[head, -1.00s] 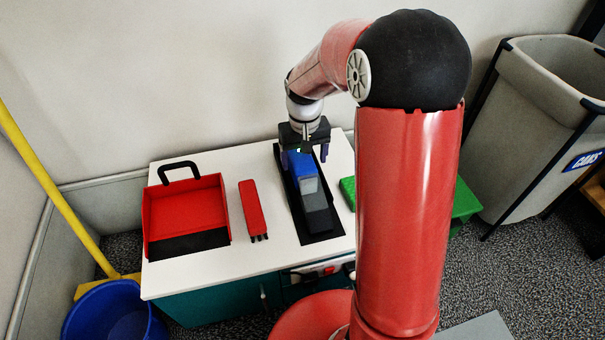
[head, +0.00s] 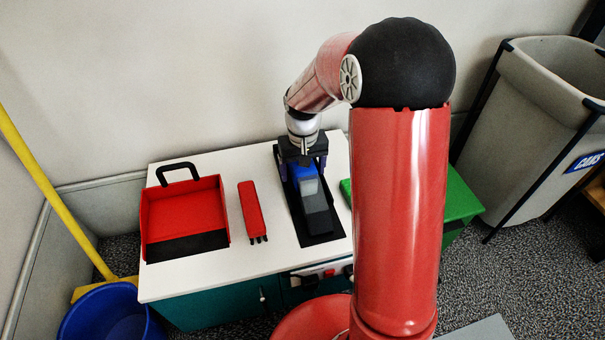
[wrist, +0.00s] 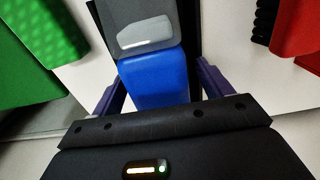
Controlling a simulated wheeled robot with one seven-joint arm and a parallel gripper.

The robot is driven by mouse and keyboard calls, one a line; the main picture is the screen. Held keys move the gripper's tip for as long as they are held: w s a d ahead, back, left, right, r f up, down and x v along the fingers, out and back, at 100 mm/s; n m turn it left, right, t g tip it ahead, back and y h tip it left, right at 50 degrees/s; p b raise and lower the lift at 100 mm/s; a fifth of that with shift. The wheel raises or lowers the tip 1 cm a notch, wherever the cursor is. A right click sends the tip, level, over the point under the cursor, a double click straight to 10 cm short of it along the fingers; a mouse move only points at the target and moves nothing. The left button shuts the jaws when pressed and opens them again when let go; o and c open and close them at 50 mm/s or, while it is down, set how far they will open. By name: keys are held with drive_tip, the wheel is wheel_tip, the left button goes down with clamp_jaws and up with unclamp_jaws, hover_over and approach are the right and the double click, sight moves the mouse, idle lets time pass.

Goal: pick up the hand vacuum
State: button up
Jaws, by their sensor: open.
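The hand vacuum (head: 313,203) lies on a black mat (head: 291,206) on the white table. Its body is blue at the back and grey toward the front. In the wrist view its blue part (wrist: 156,80) sits between the two purple fingers of my gripper (wrist: 158,92), with its grey part beyond. My gripper (head: 305,169) is open, over the back end of the vacuum with a finger on each side. Gaps show beside the blue body, and whether any finger touches it cannot be told. The vacuum's back end is hidden under my gripper.
A red dustpan (head: 182,208) and a red brush-like block (head: 251,210) lie left on the white table (head: 240,265). A green textured item (head: 346,190) is close on the right, partly behind my arm. A blue bucket (head: 108,315), yellow pole (head: 50,185) and grey bin (head: 530,130) stand around.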

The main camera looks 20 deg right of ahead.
drive_tip(key=shift+c, duration=0.5)
drive_tip(key=c, duration=1.5)
drive_tip(key=shift+r, duration=0.15)
wheel_tip(320, 180, up, 20)
drive_tip(key=p, duration=0.4)
drive_tip(key=shift+r, duration=0.2)
